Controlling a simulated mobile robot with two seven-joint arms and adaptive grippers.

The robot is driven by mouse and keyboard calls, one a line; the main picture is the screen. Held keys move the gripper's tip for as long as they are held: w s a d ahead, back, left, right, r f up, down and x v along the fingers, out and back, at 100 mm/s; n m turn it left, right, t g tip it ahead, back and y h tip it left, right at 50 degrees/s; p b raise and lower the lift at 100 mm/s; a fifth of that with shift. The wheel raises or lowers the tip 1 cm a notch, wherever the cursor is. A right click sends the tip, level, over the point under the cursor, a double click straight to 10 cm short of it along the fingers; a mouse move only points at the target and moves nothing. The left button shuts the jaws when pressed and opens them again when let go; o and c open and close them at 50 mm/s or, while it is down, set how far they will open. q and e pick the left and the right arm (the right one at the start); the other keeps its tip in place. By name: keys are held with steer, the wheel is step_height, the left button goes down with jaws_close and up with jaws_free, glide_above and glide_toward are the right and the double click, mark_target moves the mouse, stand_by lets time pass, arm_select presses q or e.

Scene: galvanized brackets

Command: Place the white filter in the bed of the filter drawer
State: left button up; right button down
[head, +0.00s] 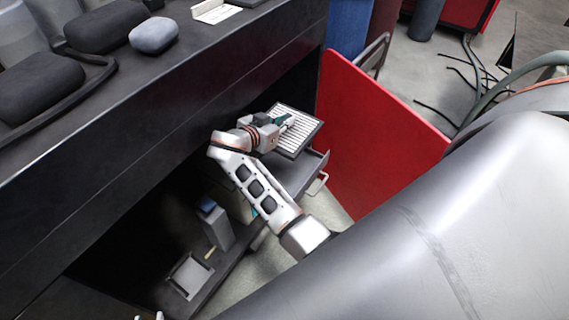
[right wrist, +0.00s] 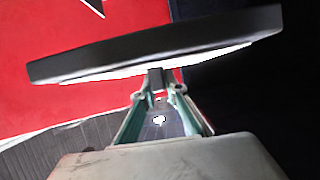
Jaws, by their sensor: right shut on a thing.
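The white filter (head: 300,134) is a pleated white panel in a dark frame. My right gripper (head: 284,124) is shut on its near edge and holds it tilted in the head view. In the right wrist view the filter (right wrist: 155,48) shows nearly edge-on, with its dark side wall and a strip of white, at the right gripper's fingertips (right wrist: 160,78). The grey filter drawer (head: 317,163) stands pulled out below the filter, with a pale handle. The filter appears apart from the drawer; the gap is hard to judge. Most of the drawer's bed is hidden by the filter and my arm.
A red panel (head: 375,125) stands upright just right of the drawer. The black cabinet (head: 180,130) has a dark opening behind my arm. A lower shelf holds a grey box (head: 217,228) and a pale open tray (head: 189,275). Dark cases (head: 107,25) lie on top.

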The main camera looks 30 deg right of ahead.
step_height(320, 180, down, 15)
steer(key=shift+r+b, duration=0.1)
steer(key=shift+b, duration=0.95)
steer(key=shift+f, duration=0.55)
step_height(320, 180, down, 3)
steer(key=shift+f+b, duration=0.15)
steer(key=shift+b, duration=0.4)
steer(key=shift+f, duration=0.15)
steer(key=c, duration=2.4)
jaws_free()
steer(key=shift+f, duration=0.1)
steer(key=o, duration=0.4)
steer(key=shift+c, duration=0.2)
steer(key=shift+r, duration=0.2)
